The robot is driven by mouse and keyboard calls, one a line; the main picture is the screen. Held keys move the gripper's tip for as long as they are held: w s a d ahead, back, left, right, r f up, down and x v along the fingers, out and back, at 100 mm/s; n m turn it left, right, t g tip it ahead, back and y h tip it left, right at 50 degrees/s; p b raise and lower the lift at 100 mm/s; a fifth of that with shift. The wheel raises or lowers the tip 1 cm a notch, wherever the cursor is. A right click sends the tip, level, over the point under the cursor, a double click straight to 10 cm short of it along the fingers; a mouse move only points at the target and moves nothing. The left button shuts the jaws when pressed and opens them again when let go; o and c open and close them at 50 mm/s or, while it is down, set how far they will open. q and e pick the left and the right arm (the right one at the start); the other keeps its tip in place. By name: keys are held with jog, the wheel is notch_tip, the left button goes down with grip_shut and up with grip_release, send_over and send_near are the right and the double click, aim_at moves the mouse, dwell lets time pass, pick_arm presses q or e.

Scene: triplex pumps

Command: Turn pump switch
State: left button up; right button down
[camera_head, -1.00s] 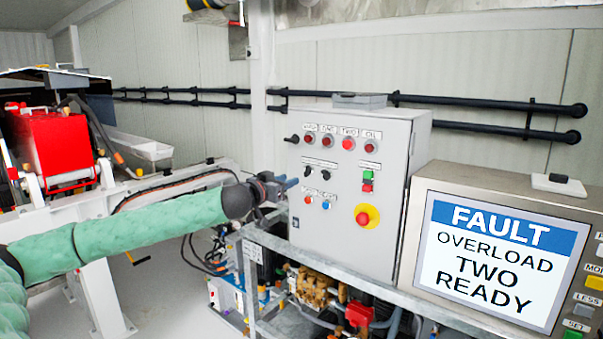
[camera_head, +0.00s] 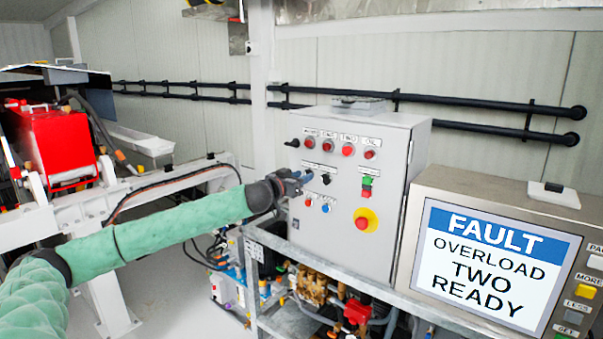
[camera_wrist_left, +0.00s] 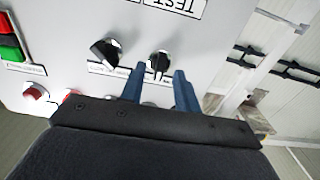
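The grey control box (camera_head: 345,235) stands on a metal frame in the head view. Two black rotary switches sit in its middle row; the right one (camera_head: 326,179) is in plain view, and my left gripper (camera_head: 300,180) hides the left one. In the left wrist view, my left gripper (camera_wrist_left: 157,80) is open, one finger on each side of the line to a black switch (camera_wrist_left: 159,64). That switch shows just beyond the fingertips; I cannot tell if they touch it. The other black switch (camera_wrist_left: 105,52) is outside the fingers. My right gripper is not in view.
Red lamps (camera_head: 348,149), a red-on-yellow stop button (camera_head: 365,221) and a green button (camera_head: 367,180) are on the same panel. A screen (camera_head: 492,262) at right reads FAULT, OVERLOAD, TWO, READY. Pump parts (camera_head: 315,288) and hoses lie below the box.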

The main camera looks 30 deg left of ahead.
pick_arm(q)
jog(key=shift+w, duration=0.3)
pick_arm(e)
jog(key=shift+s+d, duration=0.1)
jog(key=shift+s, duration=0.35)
pick_arm(q)
grip_shut()
